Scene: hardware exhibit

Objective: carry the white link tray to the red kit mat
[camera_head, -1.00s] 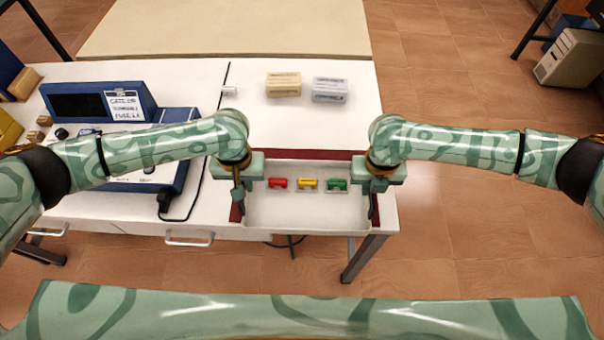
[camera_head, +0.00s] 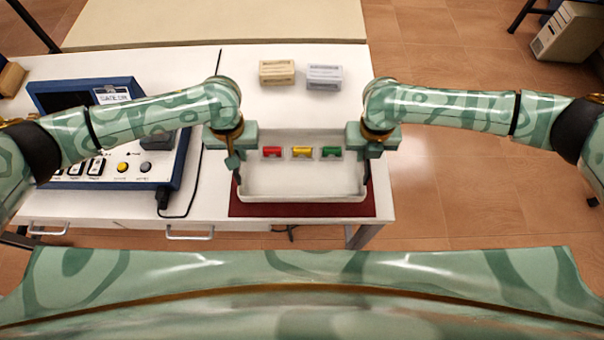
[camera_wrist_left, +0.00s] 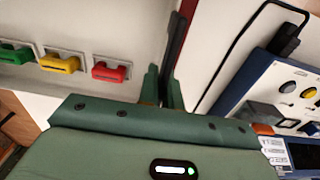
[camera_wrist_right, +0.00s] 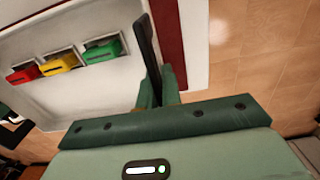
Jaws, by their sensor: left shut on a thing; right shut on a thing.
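The white link tray (camera_head: 305,182) is level between my two grippers, over the red kit mat (camera_head: 300,210). Red, yellow and green links lie in a row in it. My left gripper (camera_head: 237,170) is shut on the tray's left side, and my right gripper (camera_head: 367,168) is shut on its right side. I cannot tell whether the tray touches the mat. The tray also shows in the left wrist view (camera_wrist_left: 110,25) and the right wrist view (camera_wrist_right: 90,90).
A blue-framed instrument panel (camera_head: 125,180) with a black cable (camera_head: 190,195) stands left of the tray. A tan box (camera_head: 277,72) and a grey-white box (camera_head: 324,77) stand behind it. White table (camera_head: 300,108) between them is clear. The table's front edge is close to the mat.

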